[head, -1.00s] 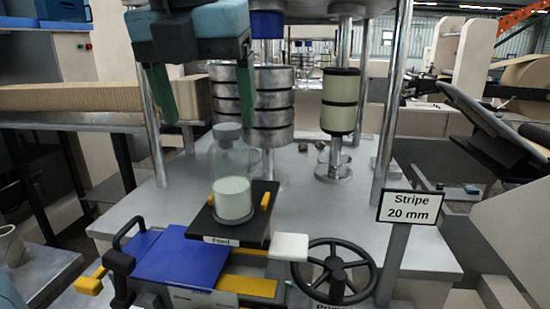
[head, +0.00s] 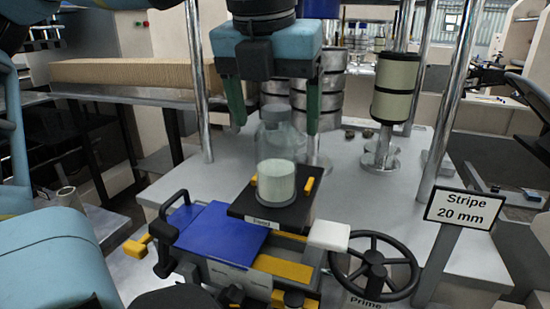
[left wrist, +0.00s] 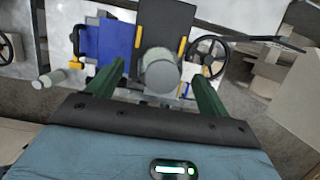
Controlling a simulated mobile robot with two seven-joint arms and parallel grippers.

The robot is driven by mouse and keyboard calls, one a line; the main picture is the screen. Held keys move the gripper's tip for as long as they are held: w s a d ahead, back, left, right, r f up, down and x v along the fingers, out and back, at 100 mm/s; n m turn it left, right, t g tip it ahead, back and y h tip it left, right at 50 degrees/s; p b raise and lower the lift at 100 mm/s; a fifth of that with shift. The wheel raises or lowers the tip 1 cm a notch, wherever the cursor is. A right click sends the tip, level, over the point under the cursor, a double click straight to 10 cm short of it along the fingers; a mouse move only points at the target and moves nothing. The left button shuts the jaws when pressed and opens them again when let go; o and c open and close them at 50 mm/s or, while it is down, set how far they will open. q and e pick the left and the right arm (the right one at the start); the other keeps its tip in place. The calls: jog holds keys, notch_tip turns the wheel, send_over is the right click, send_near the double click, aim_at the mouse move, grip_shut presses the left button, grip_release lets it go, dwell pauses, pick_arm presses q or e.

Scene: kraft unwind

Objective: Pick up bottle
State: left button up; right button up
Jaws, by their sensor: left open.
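The bottle (head: 276,168) is clear with a grey cap and pale contents in its lower part. It stands upright on a black plate (head: 250,205) with yellow clips. In the left wrist view the bottle (left wrist: 159,72) is seen from above, between the fingers. My left gripper (head: 275,122) is open, with its green fingers pointing down on either side of the bottle's top. I cannot tell whether a finger touches it. My right gripper is not visible for certain.
A blue panel (head: 218,232), a black handwheel (head: 375,268) and a "Stripe 20 mm" sign (head: 462,209) stand in front. Chrome posts and stacked rollers (head: 392,88) stand behind. Corrugated board (head: 125,72) lies at the left. Grey table (head: 350,195) is bare at right.

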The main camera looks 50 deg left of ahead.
aim_at(277, 130)
pick_arm(q)
jog(key=x, duration=0.3)
jog(key=shift+w+a+f, duration=0.1)
jog(key=shift+w+f, duration=0.05)
jog(key=shift+w, duration=0.1)
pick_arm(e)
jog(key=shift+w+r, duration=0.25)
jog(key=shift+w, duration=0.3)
pick_arm(q)
jog(key=c, duration=1.3)
jog(key=shift+c, duration=0.2)
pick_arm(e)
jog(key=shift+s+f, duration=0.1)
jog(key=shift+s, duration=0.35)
